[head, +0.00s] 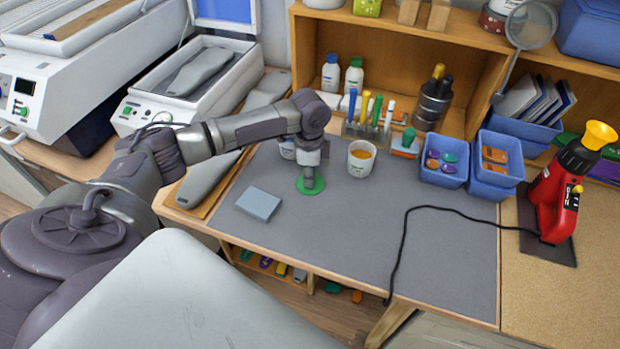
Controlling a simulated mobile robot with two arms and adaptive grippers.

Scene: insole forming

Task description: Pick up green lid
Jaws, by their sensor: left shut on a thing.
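The gripper hides the lid's middle. I cannot tell whether the lid touches the mat or is just above it. My right gripper is not in view.
A blue-grey block (259,203) lies left. A black cable (404,232) crosses the mat's right side. The front middle is clear.

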